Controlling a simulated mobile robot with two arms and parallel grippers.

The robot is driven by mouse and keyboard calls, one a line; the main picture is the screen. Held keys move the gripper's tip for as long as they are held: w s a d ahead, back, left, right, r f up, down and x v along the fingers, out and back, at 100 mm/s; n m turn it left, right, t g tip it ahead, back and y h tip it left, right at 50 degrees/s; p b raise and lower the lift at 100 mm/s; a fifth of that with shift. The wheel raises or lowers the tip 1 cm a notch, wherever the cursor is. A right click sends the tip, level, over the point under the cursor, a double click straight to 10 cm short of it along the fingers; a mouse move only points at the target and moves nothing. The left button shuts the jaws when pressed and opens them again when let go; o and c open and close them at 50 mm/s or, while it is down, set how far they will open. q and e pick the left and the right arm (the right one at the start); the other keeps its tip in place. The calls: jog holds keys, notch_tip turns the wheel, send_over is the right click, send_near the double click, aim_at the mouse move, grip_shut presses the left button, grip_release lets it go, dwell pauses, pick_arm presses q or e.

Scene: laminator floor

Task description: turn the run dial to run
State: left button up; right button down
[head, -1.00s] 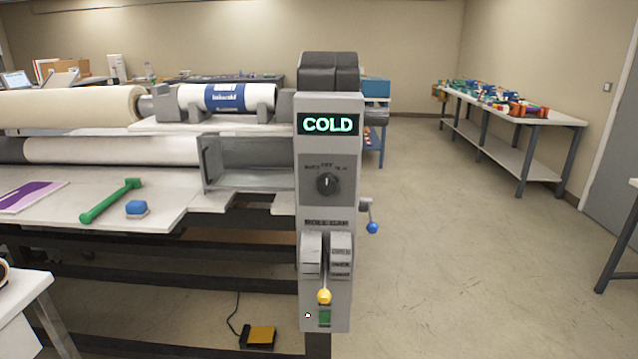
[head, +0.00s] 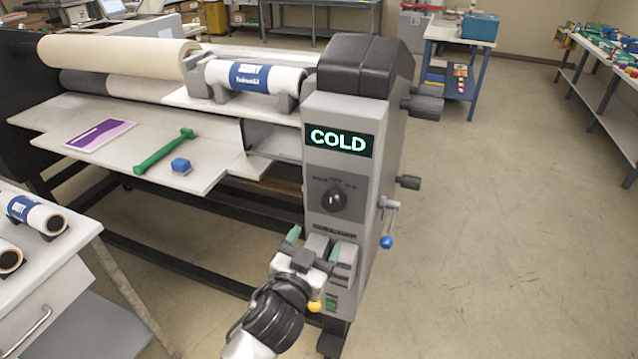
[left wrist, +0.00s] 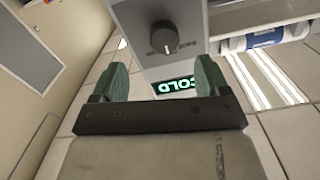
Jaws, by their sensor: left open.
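The run dial (head: 334,200) is a dark round knob on the grey control panel (head: 322,267) of the laminator, below the display (head: 339,140) that reads COLD. Its mark seems to point up toward the middle label, but it is small. My left gripper (head: 313,243) is open and empty, its green fingertips apart in front of the panel, below the dial. In the left wrist view the dial (left wrist: 163,37) shows beyond the open fingers (left wrist: 162,76), between them left to right and not touched. The display (left wrist: 190,84) is partly hidden behind one finger. My right gripper is not seen.
A yellow-knobbed lever (head: 315,305) is partly hidden by my left gripper. A crank with a blue knob (head: 387,242) sticks out of the machine's right side. The floor to the right is clear.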

aim_at(330, 206)
pick_arm(q)
jog(key=w, duration=0.1)
jog(key=w+r+p, duration=0.1)
jog(key=w, duration=0.1)
jog(key=w+d, duration=0.1)
jog(key=shift+w+r+p, duration=0.3)
jog(key=shift+w, duration=0.05)
jog(key=x, duration=0.4)
jog(key=shift+d+f+p, duration=0.1)
jog(key=shift+f+p, duration=0.05)
jog(key=shift+p, duration=0.2)
jog(key=shift+x, duration=0.75)
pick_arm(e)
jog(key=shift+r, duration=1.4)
pick_arm(q)
jog(key=c, duration=0.9)
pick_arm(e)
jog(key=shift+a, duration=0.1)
